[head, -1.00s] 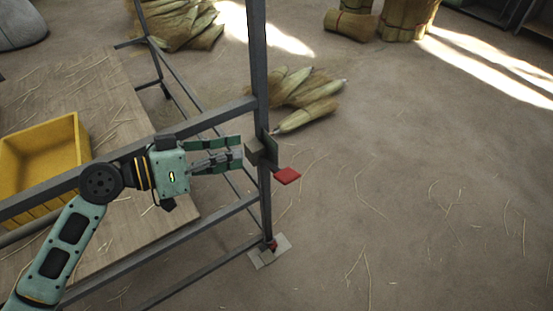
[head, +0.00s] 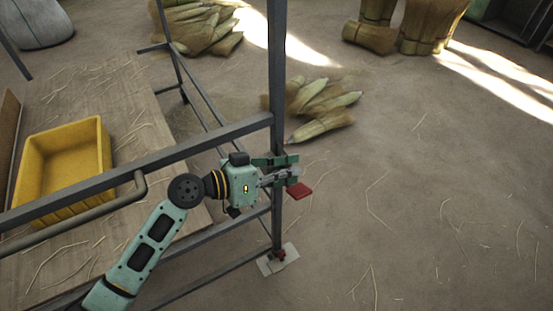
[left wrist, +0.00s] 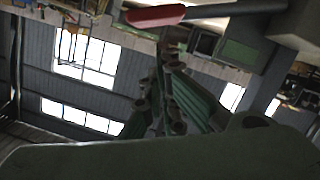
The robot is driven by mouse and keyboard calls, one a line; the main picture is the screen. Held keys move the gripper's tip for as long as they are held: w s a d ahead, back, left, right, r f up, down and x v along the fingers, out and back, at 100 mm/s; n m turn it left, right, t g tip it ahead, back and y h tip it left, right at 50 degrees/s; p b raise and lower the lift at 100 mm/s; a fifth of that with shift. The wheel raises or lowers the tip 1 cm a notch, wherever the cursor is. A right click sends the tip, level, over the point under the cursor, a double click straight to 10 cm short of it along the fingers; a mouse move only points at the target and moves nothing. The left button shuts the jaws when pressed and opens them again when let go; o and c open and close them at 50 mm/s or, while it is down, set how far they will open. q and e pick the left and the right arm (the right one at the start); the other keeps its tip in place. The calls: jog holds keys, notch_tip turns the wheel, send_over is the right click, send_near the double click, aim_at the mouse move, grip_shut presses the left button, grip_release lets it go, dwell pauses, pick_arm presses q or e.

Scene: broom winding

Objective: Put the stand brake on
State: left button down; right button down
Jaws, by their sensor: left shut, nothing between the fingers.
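A grey metal stand (head: 278,80) has an upright post with a red brake lever (head: 301,191) on a small bracket partway up. The lever sticks out to the right of the post. My left gripper (head: 290,170) is shut and empty, with its fingertips at the post, just above and left of the red lever. The fingers hide most of the bracket, and I cannot tell whether they touch it. In the left wrist view the red lever (left wrist: 155,16) crosses the top, beyond the green fingers (left wrist: 172,95). My right gripper is not in view.
A yellow bin (head: 60,160) stands on a wooden board (head: 135,100) at left, behind the stand's rails. The post ends at a pale foot plate (head: 266,267) with a red part. Broom-straw bundles (head: 325,105) lie behind the post. The floor at right is mostly clear.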

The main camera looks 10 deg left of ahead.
pick_arm(q)
jog(key=shift+s+d+f, duration=0.15)
jog(key=shift+s+f, duration=0.15)
jog(key=shift+f, duration=0.35)
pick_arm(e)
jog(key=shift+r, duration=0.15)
pick_arm(q)
jog(key=shift+s+f, duration=0.1)
